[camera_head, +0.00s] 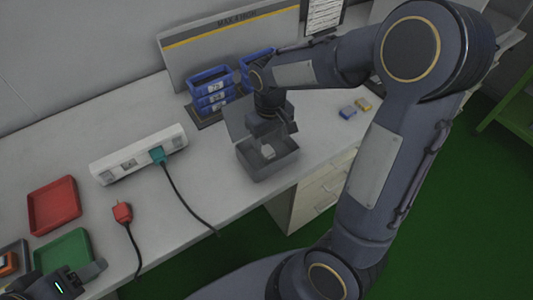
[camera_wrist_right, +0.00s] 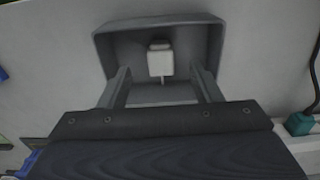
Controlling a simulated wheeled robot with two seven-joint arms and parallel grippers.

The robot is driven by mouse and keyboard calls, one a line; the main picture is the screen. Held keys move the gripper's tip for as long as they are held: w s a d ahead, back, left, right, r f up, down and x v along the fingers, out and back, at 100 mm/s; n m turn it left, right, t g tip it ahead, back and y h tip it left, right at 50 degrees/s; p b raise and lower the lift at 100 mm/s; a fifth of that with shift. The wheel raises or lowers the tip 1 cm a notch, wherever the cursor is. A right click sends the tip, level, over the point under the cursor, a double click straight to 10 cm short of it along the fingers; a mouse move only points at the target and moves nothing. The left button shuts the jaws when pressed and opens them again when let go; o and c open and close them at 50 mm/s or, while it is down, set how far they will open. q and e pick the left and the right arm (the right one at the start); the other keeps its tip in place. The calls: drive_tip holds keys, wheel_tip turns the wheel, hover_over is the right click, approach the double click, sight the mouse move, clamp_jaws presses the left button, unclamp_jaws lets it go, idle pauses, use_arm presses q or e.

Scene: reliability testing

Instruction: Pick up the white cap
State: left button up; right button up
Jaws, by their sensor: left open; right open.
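The white cap (camera_wrist_right: 160,62) is a small pale block inside a grey open box. It also shows in the head view (camera_head: 268,151), low in the grey box (camera_head: 262,172). My right gripper (camera_head: 276,135) is over the box and points down into it. In the right wrist view its two fingers (camera_wrist_right: 161,82) are apart, one on each side of the cap, with gaps between. Whether the fingertips are level with the cap is unclear. My left gripper (camera_head: 82,278) is at the lower left, beside the green tray, partly cut off by the frame.
A white power strip (camera_head: 138,155) with a teal plug (camera_head: 158,155) and cable lies left of the box. A red plug (camera_head: 122,212), red tray (camera_head: 53,205) and green tray (camera_head: 64,251) are farther left. Blue bins (camera_head: 212,88) stand behind. Small blue and yellow blocks (camera_head: 347,112) lie right.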

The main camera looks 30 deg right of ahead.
sight(268, 151)
drive_tip(key=f, duration=0.5)
drive_tip(key=shift+w+f, duration=0.25)
drive_tip(key=shift+w, duration=0.05)
drive_tip(key=c, duration=1.1)
drive_tip(key=shift+r, duration=0.15)
